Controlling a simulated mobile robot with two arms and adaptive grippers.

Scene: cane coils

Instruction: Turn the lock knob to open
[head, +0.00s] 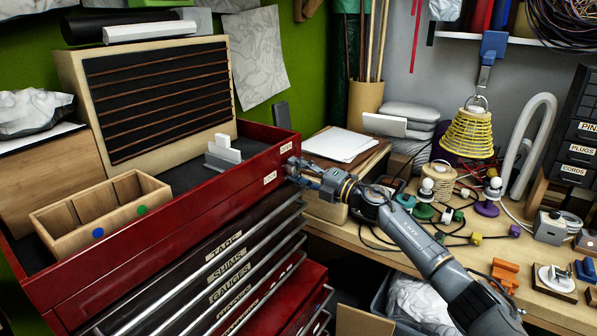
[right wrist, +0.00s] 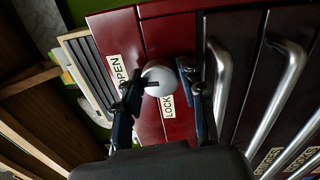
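The lock knob (right wrist: 159,80) is a pale round knob on the red side of the tool chest (head: 190,226). It sits between an OPEN label (right wrist: 119,78) and a LOCK label (right wrist: 167,104) in the right wrist view. My right gripper (right wrist: 160,82) has its fingers apart, one on each side of the knob. The left finger overlaps the knob's edge in the picture, and a gap shows at the right finger. In the head view my right gripper (head: 298,170) is at the chest's upper right corner and hides the knob. My left gripper is out of view.
Long metal drawer handles (right wrist: 230,85) run close beside the right finger. A wooden box (head: 103,212) and a grey holder (head: 222,157) stand on the chest. The workbench (head: 375,242) at right is crowded with cords, plugs and a yellow coil (head: 468,134).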

